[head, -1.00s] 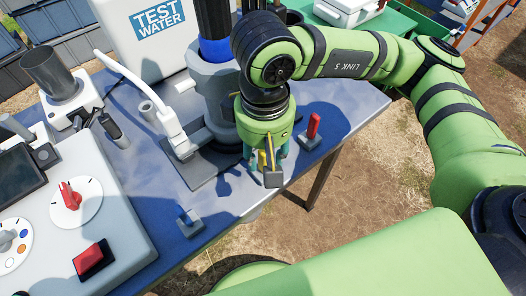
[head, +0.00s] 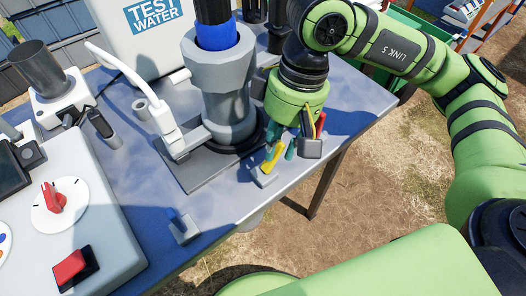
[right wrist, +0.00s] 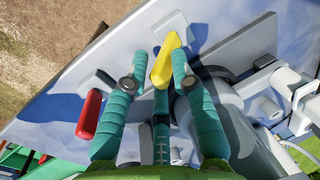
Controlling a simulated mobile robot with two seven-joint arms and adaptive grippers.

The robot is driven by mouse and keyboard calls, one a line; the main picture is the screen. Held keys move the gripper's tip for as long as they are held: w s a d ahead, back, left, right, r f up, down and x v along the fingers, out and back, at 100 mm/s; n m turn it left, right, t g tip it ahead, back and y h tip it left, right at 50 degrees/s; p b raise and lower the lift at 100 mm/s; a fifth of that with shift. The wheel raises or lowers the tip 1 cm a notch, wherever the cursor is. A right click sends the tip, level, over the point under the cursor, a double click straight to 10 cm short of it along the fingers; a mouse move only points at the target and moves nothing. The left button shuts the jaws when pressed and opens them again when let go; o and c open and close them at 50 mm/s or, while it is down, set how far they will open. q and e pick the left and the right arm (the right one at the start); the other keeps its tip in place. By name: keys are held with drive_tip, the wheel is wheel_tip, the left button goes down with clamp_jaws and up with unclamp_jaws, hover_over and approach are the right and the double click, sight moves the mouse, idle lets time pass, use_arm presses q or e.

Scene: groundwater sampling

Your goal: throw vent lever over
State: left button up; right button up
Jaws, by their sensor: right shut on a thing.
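Three small levers on grey bases stand along the table's front edge: a yellow one (head: 272,157), a red one (head: 320,124) and a blue one (head: 176,217). None shows a readable label, so I cannot tell which is the vent. My right gripper (head: 280,145) points down over the yellow lever. In the right wrist view its teal fingers (right wrist: 158,80) are shut around the yellow lever (right wrist: 165,62), which leans. The red lever (right wrist: 90,114) stands apart, just outside the fingers. My left gripper is out of view.
A grey pump body (head: 218,85) with a white handle (head: 130,80) stands close left of the gripper. A control box (head: 95,205) with a red knob and red switch fills the left.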

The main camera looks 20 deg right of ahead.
drive_tip(key=shift+s+d, duration=0.1)
drive_tip(key=b, duration=0.1)
drive_tip(key=d+f+b, duration=0.1)
drive_tip(key=f+y+b, duration=0.1)
drive_tip(key=b, duration=0.1)
drive_tip(key=shift+w+d+f+g, duration=0.15)
drive_tip(key=shift+w+d+g, duration=0.1)
drive_tip(key=shift+d+g, duration=0.05)
drive_tip(key=shift+w+d+f+y+b, duration=0.1)
drive_tip(key=shift+d+f+y+b, duration=0.25)
drive_tip(key=shift+d+b, duration=0.35)
drive_tip(key=shift+a+r, duration=0.1)
drive_tip(key=shift+a, duration=0.2)
drive_tip(key=o, duration=0.7)
drive_tip(key=shift+r, duration=0.2)
drive_tip(key=v, duration=0.8)
drive_tip(key=shift+d, duration=0.2)
